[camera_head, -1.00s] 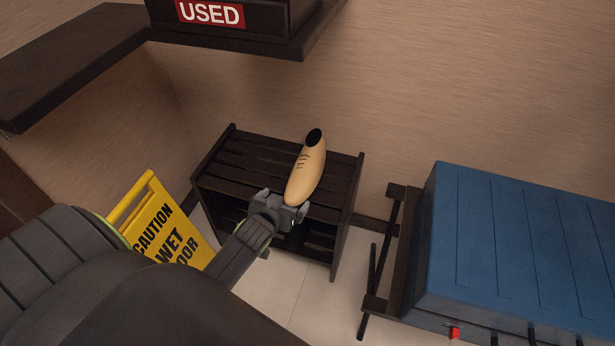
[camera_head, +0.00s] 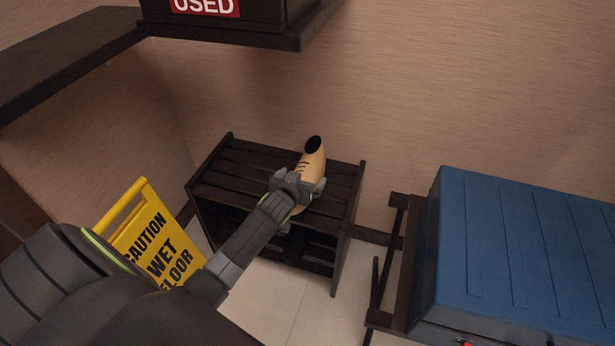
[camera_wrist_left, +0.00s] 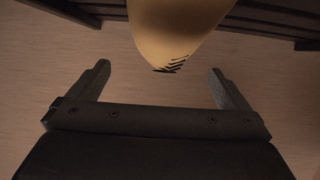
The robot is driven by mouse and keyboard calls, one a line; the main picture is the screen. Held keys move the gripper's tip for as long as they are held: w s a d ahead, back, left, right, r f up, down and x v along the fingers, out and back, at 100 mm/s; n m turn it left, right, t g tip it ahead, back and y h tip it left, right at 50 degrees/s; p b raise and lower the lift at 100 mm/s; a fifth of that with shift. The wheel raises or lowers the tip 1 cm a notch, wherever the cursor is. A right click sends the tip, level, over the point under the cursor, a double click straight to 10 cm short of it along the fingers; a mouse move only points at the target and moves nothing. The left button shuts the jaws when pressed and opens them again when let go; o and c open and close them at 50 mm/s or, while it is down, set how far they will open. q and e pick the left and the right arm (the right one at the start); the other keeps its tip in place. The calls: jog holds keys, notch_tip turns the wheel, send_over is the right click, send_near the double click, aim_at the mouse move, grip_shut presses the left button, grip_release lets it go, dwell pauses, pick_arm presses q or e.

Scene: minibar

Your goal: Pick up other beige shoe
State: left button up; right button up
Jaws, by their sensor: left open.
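A beige shoe (camera_head: 313,163) with a dark opening rests on top of the dark slatted shoe rack (camera_head: 240,164), its opening toward the wall. My left gripper (camera_head: 302,184) is at the near end of the shoe and hides part of it. In the left wrist view the shoe (camera_wrist_left: 178,28) shows at the top centre, with dark lace marks. There my left gripper (camera_wrist_left: 160,80) has its two fingers wide apart, with nothing between their tips and the shoe just beyond them. My right gripper is not in view.
A yellow wet floor sign (camera_head: 150,235) stands left of the rack, close to my left arm. A blue box-like unit (camera_head: 520,255) on a dark frame stands to the right. A dark shelf (camera_head: 65,60) juts from the wall above.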

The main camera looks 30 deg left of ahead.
aim_at(304, 175)
pick_arm(q)
jog(key=b+x, duration=0.1)
jog(key=x, duration=0.1)
jog(key=f+b+x, duration=0.1)
jog(key=x, duration=0.2)
jog(key=shift+s+a, duration=0.2)
jog(key=shift+s, duration=0.05)
jog(key=shift+w, duration=0.25)
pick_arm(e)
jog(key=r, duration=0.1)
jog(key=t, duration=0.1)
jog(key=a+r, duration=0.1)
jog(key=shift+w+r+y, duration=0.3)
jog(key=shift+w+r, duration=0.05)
pick_arm(q)
jog(key=c, duration=1.2)
jog(key=shift+r, duration=0.15)
jog(key=shift+c, duration=0.5)
